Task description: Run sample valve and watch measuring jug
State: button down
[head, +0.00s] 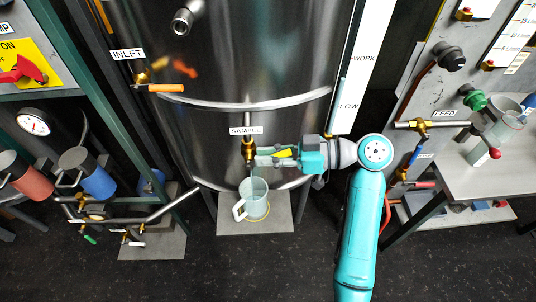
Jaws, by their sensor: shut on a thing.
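The sample valve (249,151) is a brass valve under the SAMPLE label (246,131), low on the front of the steel tank. Its yellow handle (282,153) points to the right. My gripper (274,155) is shut on this handle, coming in from the right. The measuring jug (253,198) is pale and translucent, with its handle to the left. It stands upright below the valve on a grey plate (271,218). A thin dark line shows between valve and jug; I cannot tell whether it is spout or liquid. The level in the jug is not clear.
The steel tank (230,60) fills the middle. An INLET valve with an orange handle (166,88) is at upper left. Pipes and a blue pump (92,180) stand at left. A bench (490,170) with a FEED valve (421,127) is at right. Dark floor is free in front.

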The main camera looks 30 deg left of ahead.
jog(key=c, duration=1.1)
grip_release()
jog(key=v, duration=1.2)
dwell(5.3)
